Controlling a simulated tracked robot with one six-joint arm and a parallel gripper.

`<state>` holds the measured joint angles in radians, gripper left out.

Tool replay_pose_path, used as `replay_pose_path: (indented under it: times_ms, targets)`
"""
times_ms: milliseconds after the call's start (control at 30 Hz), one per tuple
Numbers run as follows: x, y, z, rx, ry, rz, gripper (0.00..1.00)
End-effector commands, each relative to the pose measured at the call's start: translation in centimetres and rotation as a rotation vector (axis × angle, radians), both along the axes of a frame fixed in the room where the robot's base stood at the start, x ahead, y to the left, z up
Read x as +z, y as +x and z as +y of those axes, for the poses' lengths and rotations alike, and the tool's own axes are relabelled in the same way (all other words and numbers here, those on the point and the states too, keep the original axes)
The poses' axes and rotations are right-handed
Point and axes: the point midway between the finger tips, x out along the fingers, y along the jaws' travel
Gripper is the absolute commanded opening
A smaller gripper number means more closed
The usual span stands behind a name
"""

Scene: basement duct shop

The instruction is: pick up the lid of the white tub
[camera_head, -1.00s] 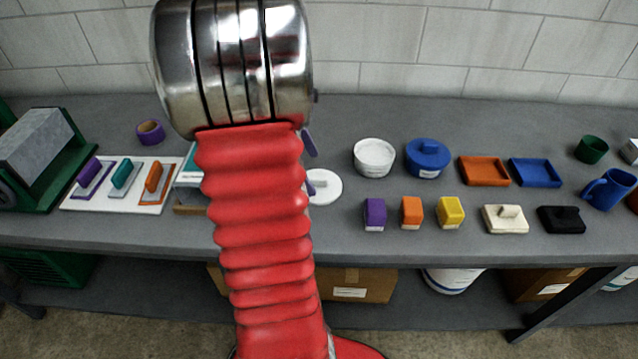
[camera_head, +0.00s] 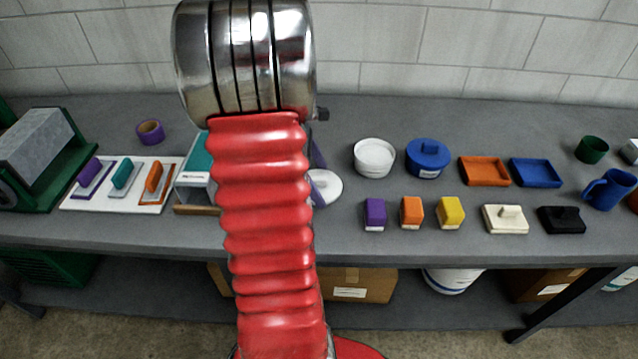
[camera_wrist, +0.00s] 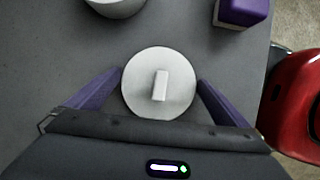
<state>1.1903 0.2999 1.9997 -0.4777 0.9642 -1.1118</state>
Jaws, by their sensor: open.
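The white round lid (camera_wrist: 148,97) with a raised bar handle lies flat on the grey bench, apart from its tub. In the wrist view it sits between the two purple fingers of my gripper (camera_wrist: 155,95), which are open. I cannot tell how high the fingers are above the bench. In the head view the lid (camera_head: 327,190) shows just right of my red arm, which hides its left part. The white tub (camera_head: 374,158) stands uncovered behind and right of the lid; its edge shows at the top of the wrist view (camera_wrist: 115,5).
A purple block (camera_head: 375,214) stands right of the lid, beside orange (camera_head: 411,212) and yellow blocks (camera_head: 450,212). A blue lidded tub (camera_head: 427,158) is right of the white tub. A teal-topped box (camera_head: 193,170) is left of my arm. Bare bench lies between lid and tub.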

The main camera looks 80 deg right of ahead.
Motion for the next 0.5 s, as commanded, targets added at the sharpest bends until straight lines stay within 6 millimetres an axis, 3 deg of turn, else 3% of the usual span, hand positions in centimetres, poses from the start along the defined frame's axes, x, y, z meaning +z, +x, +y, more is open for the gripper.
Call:
replay_pose_path:
  times_ms: [133,500]
  targets:
    - [0.02,0.00,-0.01,0.000,0.000,0.000,1.00]
    - [0.02,-0.02,-0.02,-0.001,0.000,0.000,0.74]
